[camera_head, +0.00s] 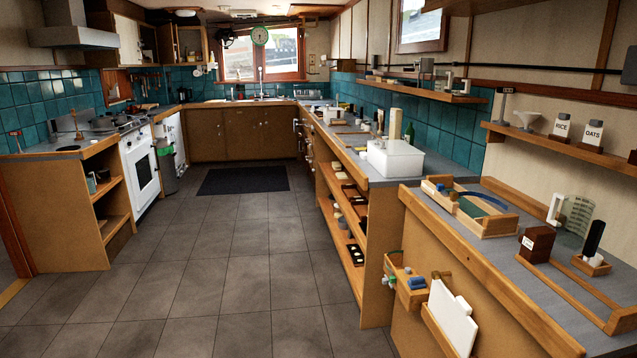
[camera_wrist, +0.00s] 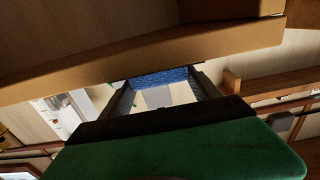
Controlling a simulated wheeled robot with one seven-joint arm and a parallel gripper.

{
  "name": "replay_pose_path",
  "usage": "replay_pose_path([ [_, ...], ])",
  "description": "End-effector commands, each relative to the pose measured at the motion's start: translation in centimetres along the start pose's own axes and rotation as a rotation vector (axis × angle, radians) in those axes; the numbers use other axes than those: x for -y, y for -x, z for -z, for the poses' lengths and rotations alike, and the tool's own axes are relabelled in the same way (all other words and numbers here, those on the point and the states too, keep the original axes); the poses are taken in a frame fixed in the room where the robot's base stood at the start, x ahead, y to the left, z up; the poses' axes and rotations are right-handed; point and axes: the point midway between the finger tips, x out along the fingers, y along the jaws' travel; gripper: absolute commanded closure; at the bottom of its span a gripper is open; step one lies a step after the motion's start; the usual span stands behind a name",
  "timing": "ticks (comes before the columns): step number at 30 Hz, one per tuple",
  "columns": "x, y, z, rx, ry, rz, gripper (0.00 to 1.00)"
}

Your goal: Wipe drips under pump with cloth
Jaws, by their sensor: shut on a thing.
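In the wrist view my gripper (camera_wrist: 162,82) has its two dark fingers on either side of a rough blue piece, which looks like the cloth (camera_wrist: 160,75). It is shut on this cloth. Only a narrow strip of the cloth shows; the rest is hidden. The cloth lies close to a long wooden edge (camera_wrist: 170,62) in the picture; I cannot tell whether they touch. My gripper does not show in the head view. I cannot surely pick out the pump or any drips in either view.
In the head view, a small wooden caddy (camera_head: 412,299) with blue items hangs on the right counter's side, near a white board (camera_head: 452,322). A wooden tray (camera_head: 487,226) and a dark brown box (camera_head: 536,243) stand on that counter.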

Motion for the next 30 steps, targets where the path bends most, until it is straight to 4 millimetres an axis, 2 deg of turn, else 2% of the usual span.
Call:
replay_pose_path([
  [5,0.0,0.0,0.7,-0.002,-0.001,0.0,1.0],
  [24,0.0,0.0,5.8,-0.001,-0.001,0.0,1.0],
  [30,0.0,0.0,6.0,0.0,0.0,0.0,1.0],
])
